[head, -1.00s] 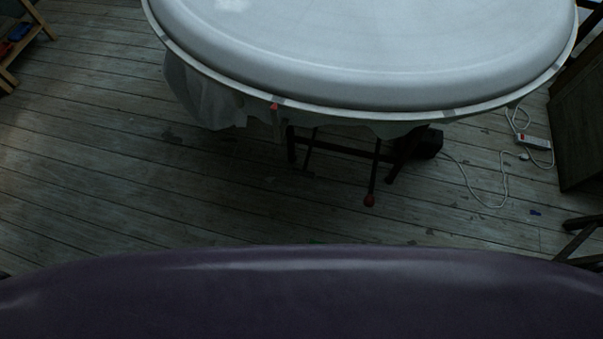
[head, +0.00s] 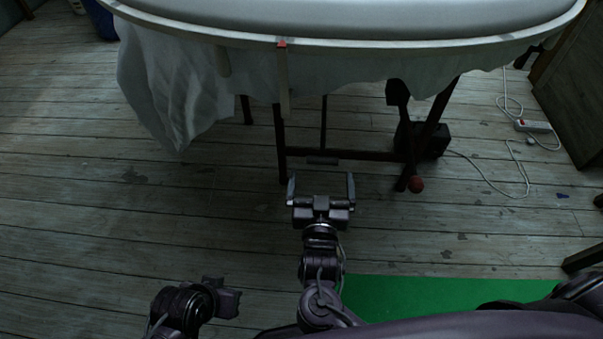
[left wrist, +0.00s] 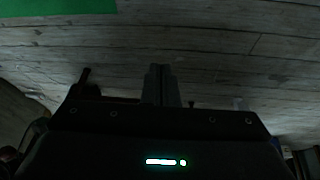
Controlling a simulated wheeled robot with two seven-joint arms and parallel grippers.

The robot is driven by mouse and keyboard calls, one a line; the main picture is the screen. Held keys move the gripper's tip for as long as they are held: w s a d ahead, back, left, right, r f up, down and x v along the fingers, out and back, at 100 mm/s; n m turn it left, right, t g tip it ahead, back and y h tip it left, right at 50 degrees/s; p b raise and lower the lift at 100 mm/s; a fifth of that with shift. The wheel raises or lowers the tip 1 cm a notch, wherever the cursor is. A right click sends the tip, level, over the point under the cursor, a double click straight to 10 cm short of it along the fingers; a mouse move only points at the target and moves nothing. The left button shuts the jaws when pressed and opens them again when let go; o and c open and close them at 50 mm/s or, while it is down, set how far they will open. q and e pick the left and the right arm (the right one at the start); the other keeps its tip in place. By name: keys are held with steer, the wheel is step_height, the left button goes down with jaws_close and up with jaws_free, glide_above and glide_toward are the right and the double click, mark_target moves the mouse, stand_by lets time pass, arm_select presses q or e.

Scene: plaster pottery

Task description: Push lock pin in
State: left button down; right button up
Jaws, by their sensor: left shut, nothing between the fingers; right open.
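I cannot make out for sure which part is the lock pin. My left gripper (head: 226,293) is low at the bottom left, apart from the stand. In the left wrist view its fingers (left wrist: 162,85) are together and empty, over the floor.
The basin's pale rim (head: 400,43) hangs over the frame, with white cloth (head: 165,90) draped at the left. A black box (head: 424,139) sits by the frame. A power strip (head: 534,126) with white cables lies at the right. A green mat (head: 430,294) lies in front; the left floor is clear.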

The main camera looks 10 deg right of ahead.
mark_target(323, 160)
steer(key=shift+r, duration=0.2)
steer(key=shift+w+r, duration=0.15)
steer(key=b+x, duration=0.1)
steer(key=x, duration=0.6)
steer(key=shift+w+d, duration=0.1)
steer(key=shift+d, duration=0.05)
arm_select(q)
steer(key=shift+w+d+r+t+h, duration=0.15)
steer(key=shift+d+t, duration=0.05)
steer(key=shift+d, duration=0.2)
steer(key=shift+w+d+r+t+h, duration=0.15)
steer(key=shift+d+t, duration=0.05)
steer(key=shift+d, duration=0.15)
arm_select(e)
steer(key=shift+r, duration=0.1)
steer(key=c, duration=1.3)
steer(key=shift+o, duration=0.2)
steer(key=shift+r, duration=0.3)
step_height(323, 160, up, 4)
steer(key=p, duration=0.4)
arm_select(q)
steer(key=a+g, duration=0.1)
steer(key=s+a+g+y, duration=0.1)
steer(key=a, duration=0.1)
steer(key=s+a+r+y, duration=0.1)
steer(key=a, duration=0.1)
steer(key=shift+a+r+n+g, duration=0.1)
steer(key=shift+a+n+g, duration=0.05)
steer(key=shift+n+g, duration=0.2)
